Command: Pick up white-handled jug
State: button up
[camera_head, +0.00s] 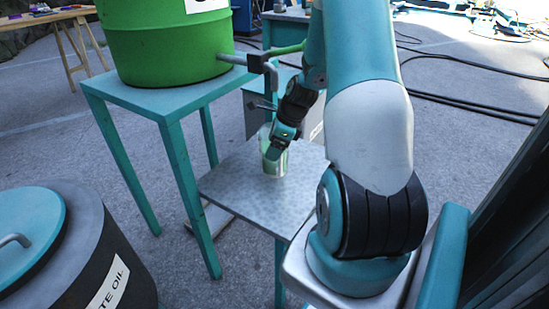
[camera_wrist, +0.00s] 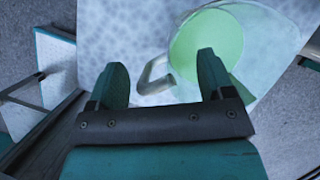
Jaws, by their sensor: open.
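The jug (camera_head: 274,166) stands on the small grey-topped table in the head view, below the green drum's tap. It looks see-through with green inside. In the wrist view the jug (camera_wrist: 206,45) is at upper right, seen from above. Its pale handle (camera_wrist: 153,78) sticks out to the left, between my two fingers in the picture. My gripper (camera_wrist: 162,66) is open, with the handle lying in the gap; contact cannot be told. In the head view my gripper (camera_head: 277,143) is right at the jug and hides part of it.
The green drum (camera_head: 165,50) stands on a teal table (camera_head: 160,100) to the left, its tap (camera_head: 258,63) reaching over the small table (camera_head: 235,192). A dark waste oil drum (camera_head: 95,265) is at lower left. Cables (camera_head: 470,105) lie on the floor at right.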

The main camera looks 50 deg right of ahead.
grip_shut()
jog(key=shift+s+a+f, duration=0.1)
jog(key=shift+s, duration=0.05)
dwell(1.1)
